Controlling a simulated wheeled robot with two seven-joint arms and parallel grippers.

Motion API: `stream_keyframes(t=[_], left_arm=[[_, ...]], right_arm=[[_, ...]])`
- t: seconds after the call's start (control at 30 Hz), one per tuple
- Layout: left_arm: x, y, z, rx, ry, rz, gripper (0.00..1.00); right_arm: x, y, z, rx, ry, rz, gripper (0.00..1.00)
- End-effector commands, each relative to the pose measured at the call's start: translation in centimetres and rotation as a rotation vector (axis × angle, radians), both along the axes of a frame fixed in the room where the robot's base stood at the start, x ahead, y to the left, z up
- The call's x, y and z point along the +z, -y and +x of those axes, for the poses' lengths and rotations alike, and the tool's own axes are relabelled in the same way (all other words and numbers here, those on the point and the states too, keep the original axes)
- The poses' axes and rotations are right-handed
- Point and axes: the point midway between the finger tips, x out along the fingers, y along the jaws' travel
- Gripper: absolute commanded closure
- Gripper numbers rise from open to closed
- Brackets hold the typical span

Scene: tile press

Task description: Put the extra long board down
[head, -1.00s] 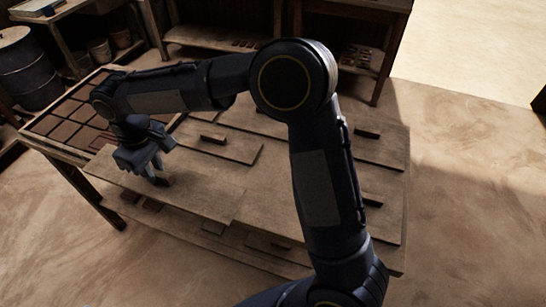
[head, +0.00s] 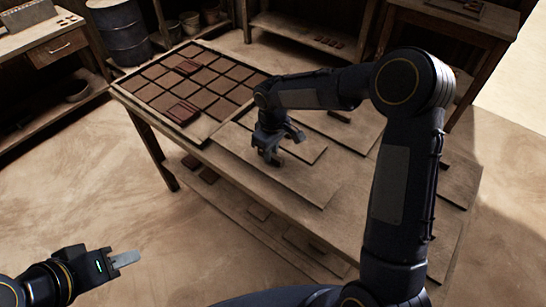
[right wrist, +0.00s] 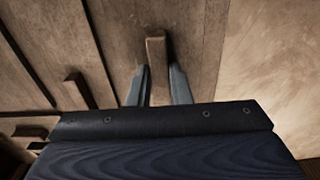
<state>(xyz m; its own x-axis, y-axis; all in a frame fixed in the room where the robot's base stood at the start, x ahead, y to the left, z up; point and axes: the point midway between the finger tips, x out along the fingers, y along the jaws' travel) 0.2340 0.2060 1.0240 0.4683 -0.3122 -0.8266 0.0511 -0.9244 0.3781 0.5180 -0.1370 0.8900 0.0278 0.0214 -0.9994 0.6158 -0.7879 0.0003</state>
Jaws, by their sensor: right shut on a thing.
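The extra long board (head: 299,184) is a flat brown wooden board at the near edge of the table, beside the tile tray. My right gripper (head: 275,156) is over it, pointing down. In the right wrist view, the fingers of my right gripper (right wrist: 158,82) stand on either side of the board's upright wooden handle (right wrist: 156,50) and are shut on it. I cannot tell whether the board touches what lies under it. My left gripper (head: 125,259) is off the table at the lower left, seen from the side; its finger gap does not show.
A tray of square brown tiles (head: 114,88) fills the table's left end; some darker pieces lie on the tiles. Other boards with handles (head: 340,116) lie beyond and right of my right gripper. A lower shelf (head: 235,200) holds more pieces. The floor at left is clear.

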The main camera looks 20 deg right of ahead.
Motion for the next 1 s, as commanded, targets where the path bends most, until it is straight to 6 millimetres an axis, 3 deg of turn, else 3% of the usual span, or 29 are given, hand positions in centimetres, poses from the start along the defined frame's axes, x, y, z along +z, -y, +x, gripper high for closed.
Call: stream_keyframes(t=[0.3,0.63,0.67,0.8,1.0], left_arm=[[0.3,0.0,0.0,0.0,0.0,0.0,0.64],[-0.1,0.0,0.0,0.0,0.0,0.0,0.64],[-0.1,0.0,0.0,0.0,0.0,0.0,0.64],[0.0,0.0,0.0,0.0,0.0,0.0,0.64],[0.0,0.0,0.0,0.0,0.0,0.0,0.64]], right_arm=[[-3.7,0.6,0.1,0.0,-0.001,0.001,1.0],[-4.1,0.6,0.2,0.0,0.001,0.001,1.0],[-4.1,0.6,0.1,-0.001,0.0,0.0,0.81],[-4.0,0.6,0.1,-0.001,0.0,0.0,0.63],[-4.0,0.6,0.1,-0.001,-0.001,-0.001,0.6]])
